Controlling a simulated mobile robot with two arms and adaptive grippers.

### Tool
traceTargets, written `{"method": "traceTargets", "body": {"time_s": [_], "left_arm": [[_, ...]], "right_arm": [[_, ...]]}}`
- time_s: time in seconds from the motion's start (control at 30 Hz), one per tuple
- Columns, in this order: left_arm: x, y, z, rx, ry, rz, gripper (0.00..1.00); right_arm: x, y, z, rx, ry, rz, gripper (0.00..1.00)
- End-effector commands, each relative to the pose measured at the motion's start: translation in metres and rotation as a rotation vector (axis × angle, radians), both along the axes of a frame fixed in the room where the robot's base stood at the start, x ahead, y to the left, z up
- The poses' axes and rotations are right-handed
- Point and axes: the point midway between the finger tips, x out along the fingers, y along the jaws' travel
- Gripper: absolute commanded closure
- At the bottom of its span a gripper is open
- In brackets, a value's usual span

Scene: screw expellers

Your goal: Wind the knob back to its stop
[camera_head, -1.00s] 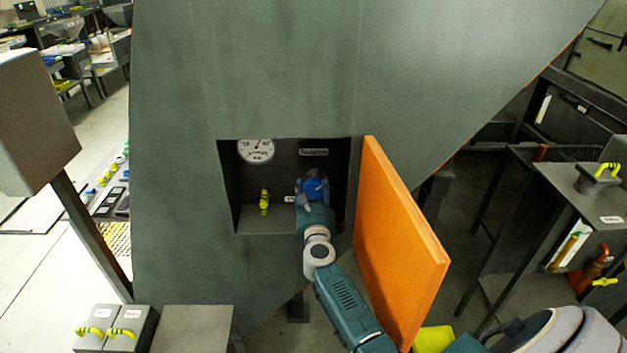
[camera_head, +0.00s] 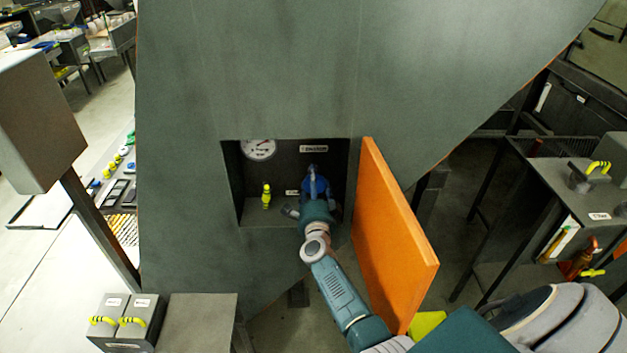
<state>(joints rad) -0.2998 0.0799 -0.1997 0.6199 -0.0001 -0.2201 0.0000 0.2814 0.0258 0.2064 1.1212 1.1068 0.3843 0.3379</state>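The blue knob (camera_head: 316,184) is on the back wall of a recess in the large grey-green machine, below a small label plate (camera_head: 313,149). Its grip part stands about upright. My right gripper (camera_head: 313,205) is inside the recess, just in front of and below the knob. Its grey fingers look spread to both sides, and nothing shows between them. The gripper covers the lower part of the knob, so I cannot tell whether they touch. My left gripper is not in view.
A round gauge (camera_head: 259,149) and a small yellow-green valve handle (camera_head: 266,196) are left of the knob in the recess. An open orange door (camera_head: 393,240) stands close to the right of my arm. Grey boxes with yellow handles (camera_head: 132,322) are at the lower left.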

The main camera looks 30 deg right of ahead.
Motion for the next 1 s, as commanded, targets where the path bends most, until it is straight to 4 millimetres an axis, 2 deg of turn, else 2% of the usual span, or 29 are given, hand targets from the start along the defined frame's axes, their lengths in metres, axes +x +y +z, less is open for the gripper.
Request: {"method": "traceTargets", "body": {"time_s": [0.03, 0.67, 0.7, 0.77, 0.8, 1.0], "left_arm": [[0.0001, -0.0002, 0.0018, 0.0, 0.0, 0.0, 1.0], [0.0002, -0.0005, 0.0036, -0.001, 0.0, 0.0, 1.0], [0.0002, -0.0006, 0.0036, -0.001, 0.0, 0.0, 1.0], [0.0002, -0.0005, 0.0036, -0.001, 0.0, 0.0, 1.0], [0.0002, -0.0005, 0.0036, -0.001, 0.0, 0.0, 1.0], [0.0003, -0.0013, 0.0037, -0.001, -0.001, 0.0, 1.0]], "right_arm": [[-0.0044, -0.0063, -0.0035, -0.013, 0.014, -0.014, 0.74], [-0.0042, -0.0076, -0.0021, -0.055, 0.036, -0.015, 0.74], [-0.0042, -0.0077, -0.002, -0.056, 0.035, -0.015, 0.44], [-0.0039, -0.0074, -0.0018, -0.056, 0.035, -0.014, 0.32], [-0.0036, -0.0069, -0.0014, -0.056, 0.036, -0.013, 0.28], [-0.0017, -0.0039, -0.0001, -0.054, 0.033, -0.008, 0.28]]}}
